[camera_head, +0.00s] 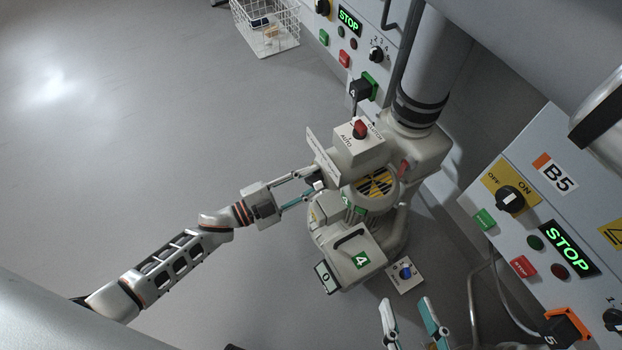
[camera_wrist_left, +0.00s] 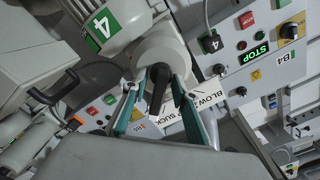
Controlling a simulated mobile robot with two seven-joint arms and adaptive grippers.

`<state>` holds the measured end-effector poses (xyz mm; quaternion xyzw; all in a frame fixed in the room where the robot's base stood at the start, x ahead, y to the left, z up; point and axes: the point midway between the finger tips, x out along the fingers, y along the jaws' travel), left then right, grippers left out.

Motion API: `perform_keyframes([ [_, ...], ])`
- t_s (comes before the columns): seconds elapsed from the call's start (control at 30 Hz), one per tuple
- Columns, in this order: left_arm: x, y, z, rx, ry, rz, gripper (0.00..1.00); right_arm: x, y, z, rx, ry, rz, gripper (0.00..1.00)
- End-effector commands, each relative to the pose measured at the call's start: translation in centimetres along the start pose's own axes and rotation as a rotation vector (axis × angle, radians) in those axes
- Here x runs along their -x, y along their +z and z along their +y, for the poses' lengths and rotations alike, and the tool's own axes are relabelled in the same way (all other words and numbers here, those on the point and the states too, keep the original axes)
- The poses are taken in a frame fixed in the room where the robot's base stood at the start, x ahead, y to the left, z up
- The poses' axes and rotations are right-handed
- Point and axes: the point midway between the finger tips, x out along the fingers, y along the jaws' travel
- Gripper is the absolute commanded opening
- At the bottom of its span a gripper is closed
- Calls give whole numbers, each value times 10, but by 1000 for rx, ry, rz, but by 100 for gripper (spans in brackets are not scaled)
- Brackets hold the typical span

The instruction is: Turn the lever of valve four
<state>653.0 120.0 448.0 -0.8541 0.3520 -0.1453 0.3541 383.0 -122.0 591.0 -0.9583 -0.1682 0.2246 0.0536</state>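The valve four unit is a grey machine with a green 4 label (camera_head: 361,259); the 4 label also shows in the left wrist view (camera_wrist_left: 101,29). Its lever (camera_wrist_left: 158,88) is black and sticks out of a round grey hub in the left wrist view. My left gripper (camera_head: 314,181) is at the left side of the unit. In the left wrist view its teal fingers (camera_wrist_left: 159,76) stand apart, one on each side of the lever, with gaps visible. My right gripper (camera_head: 414,318) is open and empty at the bottom of the head view, below the unit.
A grey control box with a red AUTO knob (camera_head: 360,129) sits above the unit. A small box with a blue knob (camera_head: 405,272) is beside it. The B5 panel (camera_head: 555,174) stands at the right. A white wire basket (camera_head: 268,45) is at the back. Floor at left is clear.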

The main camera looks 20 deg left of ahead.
Motion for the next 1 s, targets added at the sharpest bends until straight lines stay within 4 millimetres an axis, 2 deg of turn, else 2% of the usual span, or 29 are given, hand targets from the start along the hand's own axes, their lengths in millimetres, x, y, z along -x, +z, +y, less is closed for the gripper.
perform_keyframes([
  [0.17, 17, 1, 1, 0, 1, -3, 28, -1, -1, 0, -1, 2, 2, 40],
  [0.6, 100, 0, 1, -1, 2, -2, 28, -1, -2, 0, -1, 3, 5, 40],
  [0.8, 118, 1, 0, 0, 1, -2, 28, -1, -2, 0, -1, 3, 5, 40],
  [1.0, 120, 0, 0, 0, 0, -1, 28, -1, -2, 0, -1, 3, 5, 40],
])
